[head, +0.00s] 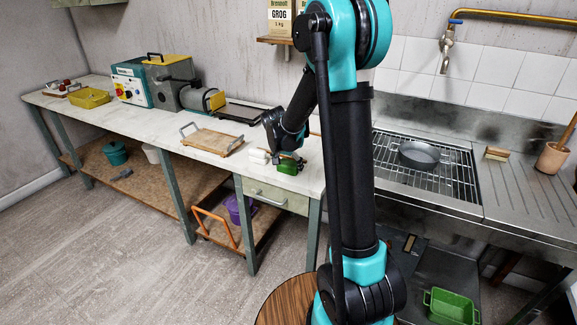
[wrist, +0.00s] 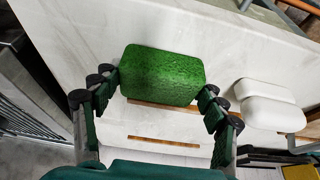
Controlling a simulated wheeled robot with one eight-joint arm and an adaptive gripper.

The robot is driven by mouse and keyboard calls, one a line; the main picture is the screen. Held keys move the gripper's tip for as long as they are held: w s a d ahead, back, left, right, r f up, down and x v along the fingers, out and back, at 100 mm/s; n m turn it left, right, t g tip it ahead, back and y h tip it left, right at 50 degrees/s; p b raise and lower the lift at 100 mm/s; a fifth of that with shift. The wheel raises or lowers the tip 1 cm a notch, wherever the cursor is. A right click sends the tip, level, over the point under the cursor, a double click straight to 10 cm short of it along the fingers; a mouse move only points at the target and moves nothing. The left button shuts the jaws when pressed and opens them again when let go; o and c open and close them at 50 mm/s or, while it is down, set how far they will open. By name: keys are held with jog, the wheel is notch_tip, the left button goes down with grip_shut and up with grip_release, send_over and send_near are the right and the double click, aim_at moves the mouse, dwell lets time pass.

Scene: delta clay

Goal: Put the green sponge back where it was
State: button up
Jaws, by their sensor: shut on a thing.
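The green sponge (wrist: 162,75) is a rounded green block with a rough face. My gripper (wrist: 160,92) is shut on it, one finger pad against each short end, in the wrist view. In the head view the sponge (head: 288,168) shows at the right end of the white worktop (head: 311,176), just under my gripper (head: 284,158). I cannot tell whether the sponge touches the worktop or is held slightly above it. Two thin brown strips (wrist: 150,140) show on the pale surface beside the sponge in the wrist view.
A white rounded object (wrist: 268,104) lies close beside the sponge; it also shows in the head view (head: 259,156). A wooden tray with handles (head: 212,141) is left of it. The sink rack (head: 440,180) with a grey pan (head: 418,155) is to the right.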

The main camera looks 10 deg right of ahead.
jog(key=shift+f, duration=0.1)
jog(key=o, duration=1.2)
jog(key=v, duration=1.2)
jog(key=s+d+f+n+y, duration=0.1)
jog(key=s+d+f+n, duration=0.1)
jog(key=s, duration=0.6)
jog(key=s+d+f+n+y, duration=0.1)
jog(key=s+d+f+n, duration=0.1)
jog(key=s+f, duration=0.3)
jog(key=s+d+f+n, duration=0.2)
jog(key=s+f+n, duration=0.1)
jog(key=s, duration=1)
jog(key=shift+s+d+f+y, duration=0.25)
jog(key=shift+d+f+y, duration=0.15)
jog(key=shift+f, duration=0.15)
